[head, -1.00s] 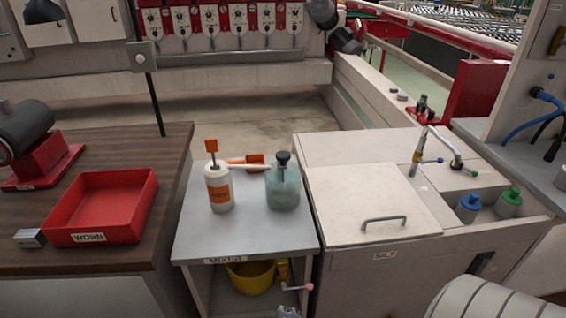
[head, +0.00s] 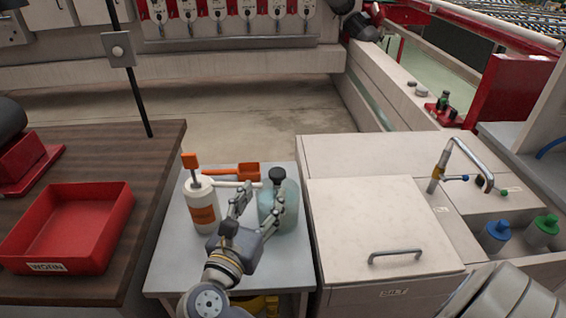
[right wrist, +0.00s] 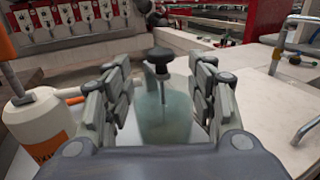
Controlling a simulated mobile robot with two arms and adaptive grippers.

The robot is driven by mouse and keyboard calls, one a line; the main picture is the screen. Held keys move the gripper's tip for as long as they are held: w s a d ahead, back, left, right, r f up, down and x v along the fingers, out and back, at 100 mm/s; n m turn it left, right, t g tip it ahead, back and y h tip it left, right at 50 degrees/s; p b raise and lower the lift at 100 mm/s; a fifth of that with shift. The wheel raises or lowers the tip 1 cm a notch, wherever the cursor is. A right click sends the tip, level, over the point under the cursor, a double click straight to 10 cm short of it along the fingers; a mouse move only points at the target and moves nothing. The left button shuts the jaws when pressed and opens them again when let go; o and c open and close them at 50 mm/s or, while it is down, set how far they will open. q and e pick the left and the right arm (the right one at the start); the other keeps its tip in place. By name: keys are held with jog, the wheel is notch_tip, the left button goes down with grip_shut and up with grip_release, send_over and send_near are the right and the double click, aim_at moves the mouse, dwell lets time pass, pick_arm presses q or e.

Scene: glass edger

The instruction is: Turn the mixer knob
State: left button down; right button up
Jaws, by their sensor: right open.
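The mixer (head: 279,205) is a translucent teal jar on the small grey table, with a black knob (head: 278,175) on a thin stem at its top. In the right wrist view the black knob (right wrist: 160,56) stands upright, centred beyond my fingers, with the jar (right wrist: 166,115) below it. My right gripper (head: 263,203) is open, its fingers pointing at the jar from the front left. In the right wrist view the open fingers (right wrist: 163,82) lie left and right of the jar; I cannot tell whether they touch it. My left gripper is not in view.
A white bottle with an orange label (head: 202,208) stands just left of my right gripper. A red tray (head: 70,225) sits on the brown bench at left. A pale cabinet with a handled lid (head: 370,225) adjoins the table at right.

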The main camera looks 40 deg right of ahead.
aim_at(274, 178)
jog(key=x, duration=0.5)
jog(key=shift+w+d+r+p, duration=0.15)
jog(key=shift+d+p, duration=0.1)
jog(key=shift+p, duration=0.1)
jog(key=x, duration=0.2)
jog(key=shift+w+d, duration=0.2)
jog(key=shift+d, duration=0.05)
jog(key=shift+w+d, duration=0.4)
jog(key=shift+d, duration=0.1)
jog(key=shift+c, duration=1)
jog(key=c, duration=0.8)
pick_arm(q)
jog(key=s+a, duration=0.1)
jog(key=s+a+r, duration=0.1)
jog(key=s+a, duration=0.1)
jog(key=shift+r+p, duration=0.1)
jog(key=shift+p, duration=0.2)
